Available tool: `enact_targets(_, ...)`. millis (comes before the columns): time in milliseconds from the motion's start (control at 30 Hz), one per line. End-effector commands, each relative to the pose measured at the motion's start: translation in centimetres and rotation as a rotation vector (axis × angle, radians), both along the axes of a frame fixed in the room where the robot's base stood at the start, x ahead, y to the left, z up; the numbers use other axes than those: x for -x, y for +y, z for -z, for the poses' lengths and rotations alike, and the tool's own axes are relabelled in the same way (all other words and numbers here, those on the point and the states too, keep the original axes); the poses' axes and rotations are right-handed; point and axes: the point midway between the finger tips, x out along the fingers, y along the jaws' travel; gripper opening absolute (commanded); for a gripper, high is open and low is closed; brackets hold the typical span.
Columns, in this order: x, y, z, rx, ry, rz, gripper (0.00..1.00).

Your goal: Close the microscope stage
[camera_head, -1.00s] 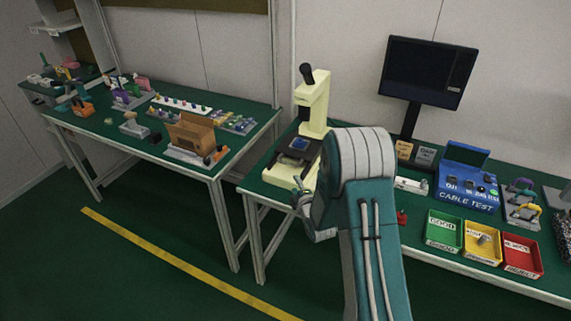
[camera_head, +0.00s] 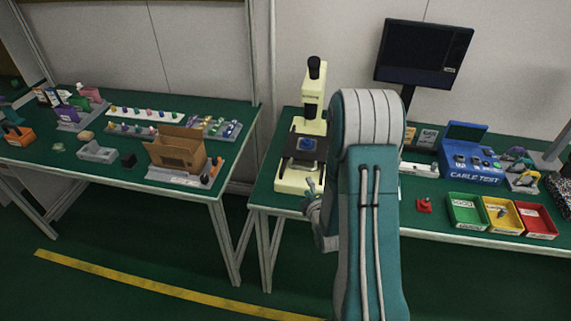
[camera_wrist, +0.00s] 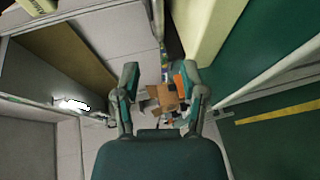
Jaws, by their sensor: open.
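A cream microscope (camera_head: 313,108) with a black eyepiece stands on the left part of the right-hand green table. My gripper (camera_head: 312,196) is at the table's front edge, just in front of and below the microscope base, partly hidden by my arm. In the wrist view my gripper (camera_wrist: 160,97) is open with nothing between its fingers. A cream part, perhaps the microscope, shows at the upper right of that view (camera_wrist: 205,35).
Right of my arm are a red-buttoned piece (camera_head: 424,206), green (camera_head: 467,211), yellow and red bins, and a blue cable tester (camera_head: 470,155). A monitor (camera_head: 424,53) stands behind. The left table holds an open cardboard box (camera_head: 177,150). A floor gap separates the tables.

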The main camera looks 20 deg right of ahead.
Motion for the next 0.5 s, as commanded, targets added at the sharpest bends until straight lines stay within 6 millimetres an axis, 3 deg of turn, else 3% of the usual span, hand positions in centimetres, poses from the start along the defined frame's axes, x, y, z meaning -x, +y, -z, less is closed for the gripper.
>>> enact_targets(167, -0.3, -0.4, 0.1, 0.001, 0.001, 0.006, 0.54)
enact_targets(500, -5.9, -0.6, 1.2, 0.010, 0.000, 0.003, 0.54)
